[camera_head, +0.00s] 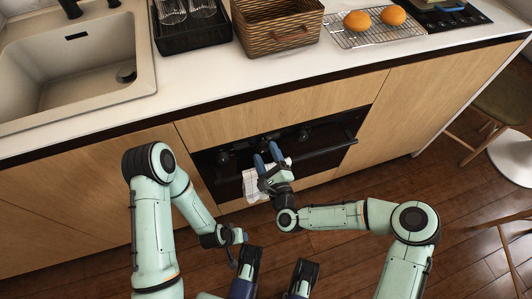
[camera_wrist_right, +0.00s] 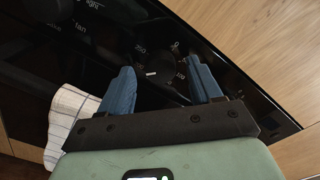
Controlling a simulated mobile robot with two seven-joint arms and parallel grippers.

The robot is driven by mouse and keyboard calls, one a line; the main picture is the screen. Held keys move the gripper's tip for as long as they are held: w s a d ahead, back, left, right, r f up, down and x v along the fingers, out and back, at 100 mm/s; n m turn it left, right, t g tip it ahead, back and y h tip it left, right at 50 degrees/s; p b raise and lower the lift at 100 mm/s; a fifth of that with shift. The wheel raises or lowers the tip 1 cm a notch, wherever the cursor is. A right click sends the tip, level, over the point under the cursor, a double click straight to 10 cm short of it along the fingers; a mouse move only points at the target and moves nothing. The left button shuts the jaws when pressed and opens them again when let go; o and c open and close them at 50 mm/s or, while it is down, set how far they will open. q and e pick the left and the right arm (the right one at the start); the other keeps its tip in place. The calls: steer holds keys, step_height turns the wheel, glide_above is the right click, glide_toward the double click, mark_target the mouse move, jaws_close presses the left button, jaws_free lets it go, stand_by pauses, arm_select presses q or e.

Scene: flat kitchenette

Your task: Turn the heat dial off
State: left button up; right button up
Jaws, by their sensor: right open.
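The heat dial (camera_wrist_right: 155,74) is a round black knob with a short white mark, set in the black oven panel among temperature numbers. In the right wrist view it lies between the two blue fingers of my right gripper (camera_wrist_right: 160,66), which is open. Whether the fingers touch the dial I cannot tell. In the head view my right gripper (camera_head: 267,155) is at the oven front (camera_head: 228,172), and its fingers partly cover the panel. My left gripper (camera_head: 240,236) hangs low, away from the oven, and its jaws are unclear.
A striped white towel (camera_head: 252,185) hangs beside my right gripper and shows in the wrist view (camera_wrist_right: 72,125). The oven handle (camera_head: 325,150) runs to the right. The counter above holds a sink (camera_head: 70,72), a wicker basket (camera_head: 278,32) and a cooling rack (camera_head: 365,38).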

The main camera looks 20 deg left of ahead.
steer(key=shift+w+a, duration=0.3)
steer(key=shift+w, duration=0.15)
steer(key=c, duration=1)
steer(key=shift+c, duration=0.2)
